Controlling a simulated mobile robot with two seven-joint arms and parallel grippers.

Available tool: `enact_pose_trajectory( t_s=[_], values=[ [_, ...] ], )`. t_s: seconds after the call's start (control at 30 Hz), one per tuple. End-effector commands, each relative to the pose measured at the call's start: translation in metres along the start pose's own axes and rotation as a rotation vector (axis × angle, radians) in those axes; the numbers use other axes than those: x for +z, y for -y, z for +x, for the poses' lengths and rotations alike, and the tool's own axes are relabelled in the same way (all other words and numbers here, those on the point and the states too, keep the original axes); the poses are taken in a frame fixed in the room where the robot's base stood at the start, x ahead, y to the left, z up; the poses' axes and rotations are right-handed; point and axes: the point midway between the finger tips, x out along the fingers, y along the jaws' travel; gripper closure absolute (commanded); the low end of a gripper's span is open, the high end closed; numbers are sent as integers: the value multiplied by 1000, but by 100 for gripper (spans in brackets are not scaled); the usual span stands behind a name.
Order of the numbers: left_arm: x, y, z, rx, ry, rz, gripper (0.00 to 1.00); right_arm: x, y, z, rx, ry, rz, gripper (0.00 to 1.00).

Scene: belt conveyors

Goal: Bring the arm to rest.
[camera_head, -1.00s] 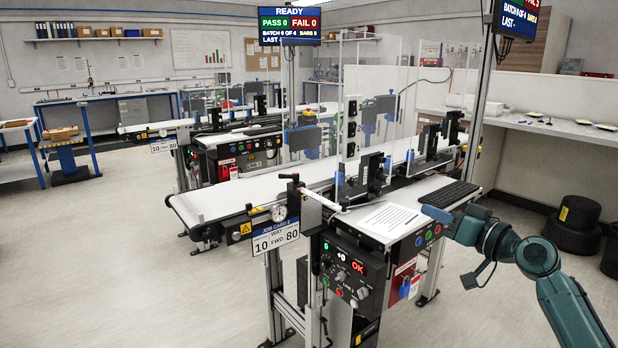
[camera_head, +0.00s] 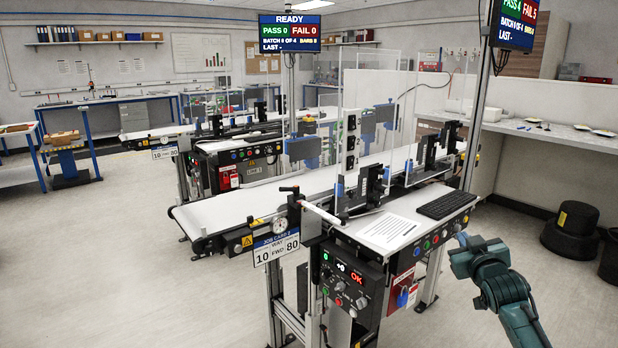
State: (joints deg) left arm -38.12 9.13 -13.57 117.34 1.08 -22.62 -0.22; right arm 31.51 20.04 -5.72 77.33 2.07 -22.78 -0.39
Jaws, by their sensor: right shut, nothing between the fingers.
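My right arm comes in from the lower right, a teal arm with its wrist folded. My right gripper (camera_head: 462,239) is at the arm's upper left end, small and partly hidden by the wrist. It is shut and empty, just right of the control panel's right end and apart from it. My left gripper is not in view.
The near conveyor belt (camera_head: 240,206) runs back to the right. Black bins (camera_head: 577,222) stand at the right wall. The floor (camera_head: 100,260) at left is clear.

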Motion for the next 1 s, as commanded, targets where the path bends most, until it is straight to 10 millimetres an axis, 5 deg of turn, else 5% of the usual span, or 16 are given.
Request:
enact_pose_trajectory(
  t_s=[0.17,0.37,0.6,0.8,1.0],
  values=[
    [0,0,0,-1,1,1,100,53,48,-33,-71,54,-17,100],
    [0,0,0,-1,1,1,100,119,111,-94,-178,136,-2,100],
    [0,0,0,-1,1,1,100,196,197,-229,-340,280,71,100],
    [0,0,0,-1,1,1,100,220,238,-340,-432,396,161,100],
    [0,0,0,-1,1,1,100,222,251,-393,-464,454,212,100]
  ],
)
